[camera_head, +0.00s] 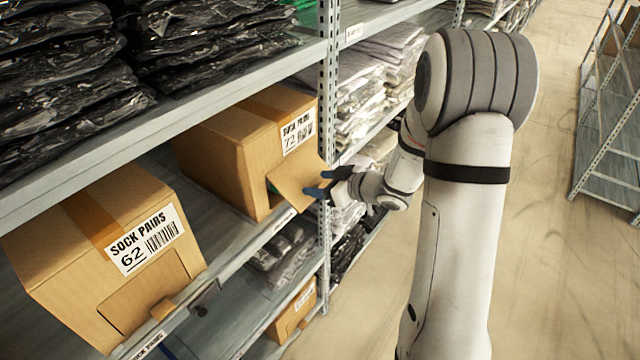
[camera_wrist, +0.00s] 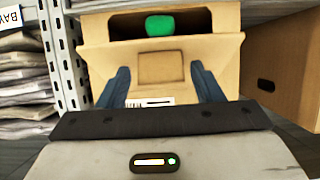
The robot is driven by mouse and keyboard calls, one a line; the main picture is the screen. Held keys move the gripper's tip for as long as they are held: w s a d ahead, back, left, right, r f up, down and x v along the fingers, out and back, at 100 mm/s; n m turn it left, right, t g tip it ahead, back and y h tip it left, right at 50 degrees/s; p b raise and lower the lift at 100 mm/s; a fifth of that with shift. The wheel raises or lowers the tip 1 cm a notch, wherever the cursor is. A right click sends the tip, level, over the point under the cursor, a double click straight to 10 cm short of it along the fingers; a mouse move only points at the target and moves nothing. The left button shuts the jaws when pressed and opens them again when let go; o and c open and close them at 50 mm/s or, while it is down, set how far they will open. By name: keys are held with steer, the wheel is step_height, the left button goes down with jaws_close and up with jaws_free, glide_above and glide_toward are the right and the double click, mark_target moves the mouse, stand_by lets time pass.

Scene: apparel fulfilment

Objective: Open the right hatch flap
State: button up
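The right box, labelled SOCK PAIRS 72 (camera_head: 225,150), sits on the middle shelf in the head view. Its hatch flap (camera_head: 294,184) is swung outward and leans out over the shelf edge. In the wrist view the flap (camera_wrist: 106,62) slopes toward me below the opening, with a square tab in its middle. A green item (camera_wrist: 160,26) shows inside the box. My gripper (camera_head: 322,183) is at the flap's outer edge. In the wrist view its blue fingers (camera_wrist: 160,68) are spread wide over the flap, with nothing clamped; whether they touch it is unclear.
A second box, SOCK PAIRS 62 (camera_head: 100,235), stands on the left of the same shelf with its hatch shut. Bagged garments (camera_head: 365,85) fill neighbouring bays. A perforated shelf post (camera_head: 328,95) stands close by my gripper. The aisle floor (camera_head: 545,240) is clear.

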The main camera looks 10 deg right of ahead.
steer(key=shift+o, duration=0.2)
steer(key=shift+s, duration=0.1)
steer(key=shift+s+d, duration=0.1)
steer(key=shift+d, duration=0.1)
steer(key=b+v, duration=0.1)
steer(key=v, duration=0.6)
steer(key=shift+s+d+r, duration=0.1)
steer(key=shift+d+r, duration=0.05)
